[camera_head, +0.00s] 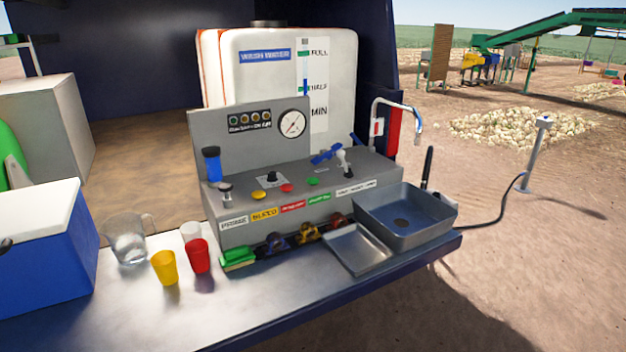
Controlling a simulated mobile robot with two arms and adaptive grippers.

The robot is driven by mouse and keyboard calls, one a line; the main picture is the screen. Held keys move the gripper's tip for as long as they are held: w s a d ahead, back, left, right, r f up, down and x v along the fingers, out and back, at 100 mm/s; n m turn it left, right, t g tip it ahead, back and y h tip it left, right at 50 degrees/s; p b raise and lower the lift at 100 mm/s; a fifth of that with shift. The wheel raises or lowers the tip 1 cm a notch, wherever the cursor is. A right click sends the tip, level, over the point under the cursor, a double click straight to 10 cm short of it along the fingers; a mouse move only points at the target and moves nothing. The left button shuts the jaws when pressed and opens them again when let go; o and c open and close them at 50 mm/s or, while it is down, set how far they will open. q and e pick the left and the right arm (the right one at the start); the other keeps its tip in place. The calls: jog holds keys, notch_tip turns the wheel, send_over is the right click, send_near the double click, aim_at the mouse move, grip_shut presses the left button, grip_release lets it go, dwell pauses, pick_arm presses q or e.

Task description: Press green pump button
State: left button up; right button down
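The green button (313,182) is a small low disc on the sloped top of the grey control panel (225,149). It sits just behind a green label (319,198) whose text is too small to read surely. A red button (287,188) and a yellow button (257,195) stand in a row to its left. A blue-handled valve (327,156) rises just behind and to the right of the green button. Nothing covers the green button. Neither of my grippers shows in the head view.
A sink (440,222) and shallow tray (357,250) are right of the panel. A blue cooler (50,265) is at left. The bench's front is clear.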

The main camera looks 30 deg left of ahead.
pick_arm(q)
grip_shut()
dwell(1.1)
